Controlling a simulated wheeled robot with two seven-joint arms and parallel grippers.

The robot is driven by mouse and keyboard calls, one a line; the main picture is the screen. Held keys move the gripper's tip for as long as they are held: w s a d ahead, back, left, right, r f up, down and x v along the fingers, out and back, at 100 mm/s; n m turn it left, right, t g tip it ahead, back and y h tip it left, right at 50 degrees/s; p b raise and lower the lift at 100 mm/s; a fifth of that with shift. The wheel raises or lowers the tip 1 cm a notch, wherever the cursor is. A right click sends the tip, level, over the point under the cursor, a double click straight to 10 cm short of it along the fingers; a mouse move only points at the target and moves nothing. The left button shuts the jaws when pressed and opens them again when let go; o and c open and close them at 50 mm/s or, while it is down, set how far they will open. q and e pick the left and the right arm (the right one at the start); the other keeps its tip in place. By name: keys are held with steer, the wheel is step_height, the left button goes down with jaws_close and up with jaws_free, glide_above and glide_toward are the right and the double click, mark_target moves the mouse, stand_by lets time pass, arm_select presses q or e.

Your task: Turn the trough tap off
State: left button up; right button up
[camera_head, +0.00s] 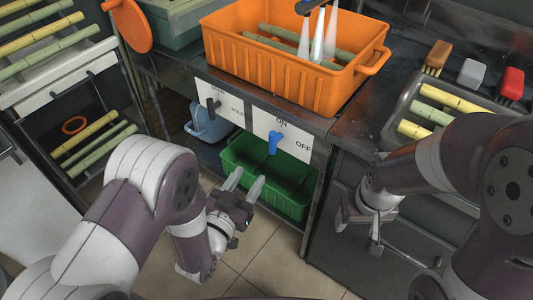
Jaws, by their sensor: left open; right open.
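A blue tap handle (273,143) stands on a white plate (294,135) marked ON and OFF, on the counter front below the orange trough (270,78). The handle is roughly upright, below ON and left of OFF. Three pale streams (318,38) come down into the trough from a dark spout (309,6). My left gripper (244,183) is open and empty, its two fingers pointing up toward the plate, below and left of the handle and apart from it. My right gripper (358,230) is open and empty, lower right of the plate.
A second plate with a dark lever (213,104) is left of the blue handle. A green crate (284,190) and a blue can (208,124) stand under the counter. Cane pieces lie in the trough. Brushes (472,73) and a cane tray (413,92) are at right.

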arm_select(q)
glide_toward(271, 143)
steer(key=w, duration=0.2)
steer(key=b+x, duration=0.1)
steer(key=x, duration=0.2)
steer(key=b+x, duration=0.1)
steer(key=x, duration=0.3)
steer(key=shift+s+d+f, duration=0.1)
steer(key=shift+s+d, duration=0.15)
steer(key=shift+d, duration=0.15)
steer(key=shift+w+d, duration=0.2)
steer(key=shift+w, duration=0.15)
arm_select(e)
steer(key=shift+w+d+f, duration=0.1)
steer(key=shift+w+f, duration=0.15)
steer(key=shift+f, duration=0.4)
steer(key=shift+w+f, duration=0.25)
steer(key=shift+f, duration=0.35)
arm_select(q)
jaws_close()
